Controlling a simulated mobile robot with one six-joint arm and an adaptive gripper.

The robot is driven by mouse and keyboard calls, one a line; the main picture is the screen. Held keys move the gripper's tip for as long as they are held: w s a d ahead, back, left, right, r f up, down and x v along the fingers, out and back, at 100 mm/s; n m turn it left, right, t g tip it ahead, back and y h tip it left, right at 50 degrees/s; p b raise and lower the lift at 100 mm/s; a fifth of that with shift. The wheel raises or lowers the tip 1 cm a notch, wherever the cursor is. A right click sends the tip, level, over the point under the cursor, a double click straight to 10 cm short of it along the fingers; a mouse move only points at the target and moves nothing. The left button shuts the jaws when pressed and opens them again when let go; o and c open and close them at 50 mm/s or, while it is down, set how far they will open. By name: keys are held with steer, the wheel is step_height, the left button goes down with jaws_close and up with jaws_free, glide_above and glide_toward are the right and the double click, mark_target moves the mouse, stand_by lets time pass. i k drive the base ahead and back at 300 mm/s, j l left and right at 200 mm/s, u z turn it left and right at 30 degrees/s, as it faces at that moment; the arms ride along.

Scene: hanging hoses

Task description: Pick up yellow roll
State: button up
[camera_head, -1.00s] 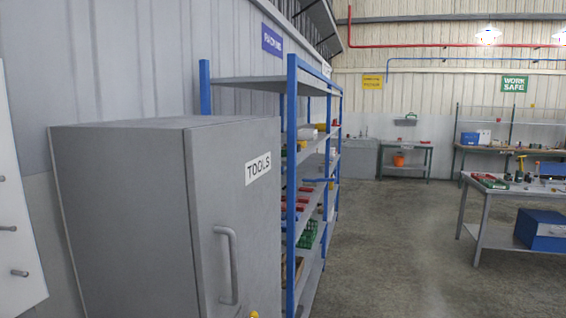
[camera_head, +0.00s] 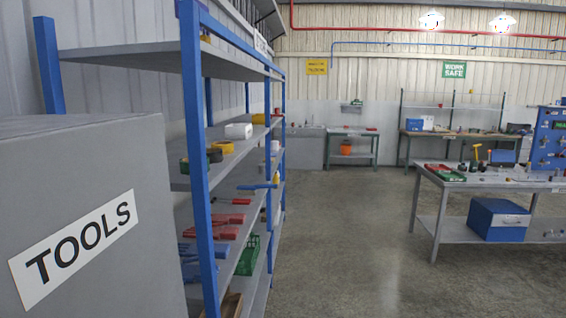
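A yellow roll (camera_head: 222,147) lies on an upper shelf of the blue-framed shelving unit (camera_head: 196,150), left of centre. Next to it, nearer me, is a dark green roll (camera_head: 212,156), and a white box (camera_head: 239,131) stands behind it. Another yellow thing (camera_head: 259,118) is farther along the same shelf; I cannot tell what it is. My gripper is not in this view.
A grey cabinet marked TOOLS (camera_head: 90,220) fills the near left, close beside the shelving. A workbench (camera_head: 470,180) with a blue box (camera_head: 498,219) on its lower shelf stands at right. The concrete floor (camera_head: 335,250) between them is clear.

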mark_target(228, 147)
steer(key=i+l, duration=0.1)
steer(key=i, duration=0.85)
steer(key=i+l+z, duration=0.15)
steer(key=i, duration=0.85)
